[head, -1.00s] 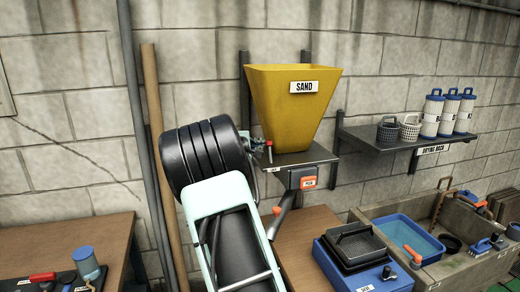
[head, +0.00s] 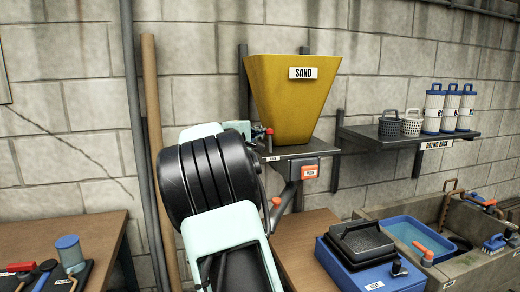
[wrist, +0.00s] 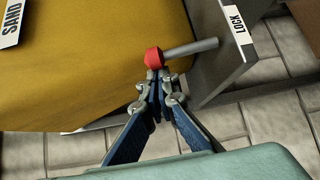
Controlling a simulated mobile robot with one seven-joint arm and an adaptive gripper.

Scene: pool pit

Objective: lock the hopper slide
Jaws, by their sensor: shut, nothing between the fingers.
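The yellow hopper (head: 292,100) with a SAND label stands on a grey wall shelf in the head view; its side fills the upper left of the wrist view (wrist: 90,70). A short grey lever (wrist: 190,47) with a red knob (wrist: 153,58) sticks out by a plate with a LOCK label (wrist: 237,25). The red knob also shows in the head view (head: 268,131). My gripper (wrist: 158,73) is shut and empty, its fingertips right at the knob; I cannot tell if they touch it. My arm hides most of the gripper in the head view.
An orange-fronted box (head: 310,172) and an orange-tipped handle (head: 277,201) are below the hopper shelf. A drying rack (head: 400,142) with baskets and canisters is at right. A sink with a blue basin (head: 402,232) and a table with a blue box (head: 338,270) stand below.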

